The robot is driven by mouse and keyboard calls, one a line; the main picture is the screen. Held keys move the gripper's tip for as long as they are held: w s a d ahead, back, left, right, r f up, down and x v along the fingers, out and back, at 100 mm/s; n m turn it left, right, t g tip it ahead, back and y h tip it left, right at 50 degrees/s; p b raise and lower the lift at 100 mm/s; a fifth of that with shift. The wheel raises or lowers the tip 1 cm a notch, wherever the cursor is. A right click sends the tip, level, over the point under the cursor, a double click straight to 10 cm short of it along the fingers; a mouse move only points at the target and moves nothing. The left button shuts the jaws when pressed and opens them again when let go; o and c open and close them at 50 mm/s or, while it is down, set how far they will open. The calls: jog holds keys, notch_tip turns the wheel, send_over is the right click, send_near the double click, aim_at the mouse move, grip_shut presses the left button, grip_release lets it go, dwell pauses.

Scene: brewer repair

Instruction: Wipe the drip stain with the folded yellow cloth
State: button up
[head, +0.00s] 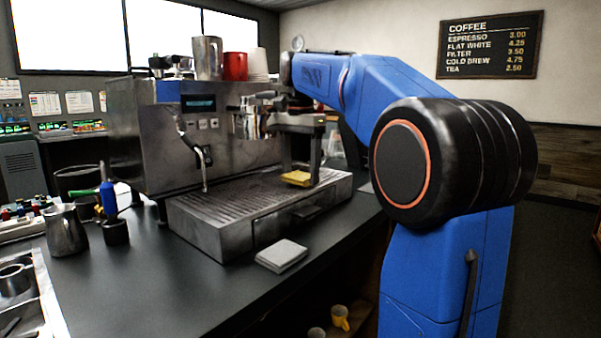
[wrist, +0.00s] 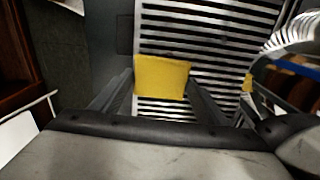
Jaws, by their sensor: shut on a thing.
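The folded yellow cloth (head: 297,178) is held between the fingers of my gripper (head: 302,172), at the right part of the slatted drip tray (head: 235,192) of the espresso machine. In the wrist view, the cloth (wrist: 162,77) spans the gap between the two fingers of my gripper (wrist: 161,88), over the tray's metal slats (wrist: 215,55). I cannot tell whether the cloth touches the tray. I cannot make out the drip stain in either view.
The espresso machine (head: 150,125) stands behind the tray, with cups and a steel pitcher (head: 207,58) on top. Another pitcher (head: 66,232) and small tools stand at left.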

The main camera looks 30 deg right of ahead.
jog(key=shift+w+d+f, duration=0.15)
jog(key=shift+w+d, duration=0.3)
jog(key=shift+w, duration=0.4)
jog(key=shift+w+d+f, duration=0.1)
jog(key=shift+w+d, duration=0.15)
jog(key=shift+d, duration=0.75)
jog(key=shift+w+d+f, duration=0.1)
jog(key=shift+w+d, duration=0.1)
jog(key=shift+d, duration=0.8)
jog(key=shift+r, duration=0.1)
jog(key=shift+r, duration=2.95)
jog(key=shift+r, duration=0.15)
notch_tip(320, 180, up, 3)
jog(key=shift+f, duration=0.15)
